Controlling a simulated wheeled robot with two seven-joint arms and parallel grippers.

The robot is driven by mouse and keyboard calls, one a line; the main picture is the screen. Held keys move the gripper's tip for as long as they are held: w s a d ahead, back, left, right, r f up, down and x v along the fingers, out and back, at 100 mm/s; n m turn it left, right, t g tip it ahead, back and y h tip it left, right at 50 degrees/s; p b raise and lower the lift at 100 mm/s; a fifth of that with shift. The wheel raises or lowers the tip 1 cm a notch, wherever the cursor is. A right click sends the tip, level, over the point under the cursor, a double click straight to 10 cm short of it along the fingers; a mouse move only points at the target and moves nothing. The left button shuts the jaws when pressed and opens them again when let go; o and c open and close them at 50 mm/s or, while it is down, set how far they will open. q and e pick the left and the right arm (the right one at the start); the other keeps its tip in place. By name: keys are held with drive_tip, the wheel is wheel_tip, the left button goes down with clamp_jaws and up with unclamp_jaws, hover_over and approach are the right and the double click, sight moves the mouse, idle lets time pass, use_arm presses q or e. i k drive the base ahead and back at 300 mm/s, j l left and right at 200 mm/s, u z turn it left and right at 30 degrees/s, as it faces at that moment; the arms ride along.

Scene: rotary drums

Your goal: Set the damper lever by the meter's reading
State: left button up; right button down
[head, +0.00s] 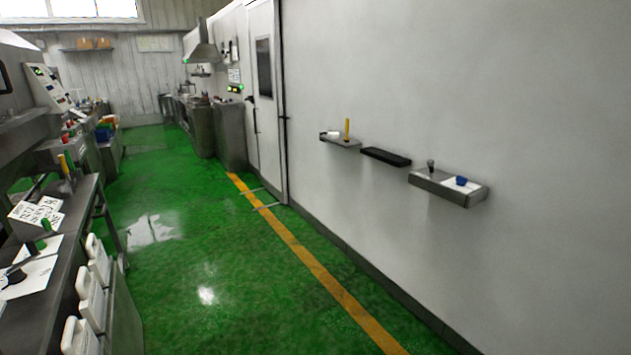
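Neither of my grippers is in view. I cannot tell which part is the damper lever. A yellow upright handle (347,128) stands on a small grey wall shelf (345,143) at the right. A dark-knobbed stick (430,166) and a blue knob (461,181) sit on a second grey wall shelf (425,181). Green handles (46,225) and a yellow handle (64,163) stand on the left bench. A small lit green display (235,89) is on the wall beside the door; it may be the meter, but its reading is too small to make out.
A steel bench (84,205) with white-handled units (90,290) lines the left. A black ledge (386,156) lies between the wall shelves. The green floor (200,240) is clear, with a yellow line (310,262) along the right wall. A white door (264,110) is farther back.

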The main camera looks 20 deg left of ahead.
sight(14, 275)
drive_tip(key=i+j+u, duration=0.25)
drive_tip(key=i+u, duration=0.15)
drive_tip(key=i+j+u, duration=0.1)
drive_tip(key=i+u, duration=0.7)
drive_tip(key=i+l+u, duration=0.25)
drive_tip(key=i+u, duration=0.15)
drive_tip(key=i, duration=0.1)
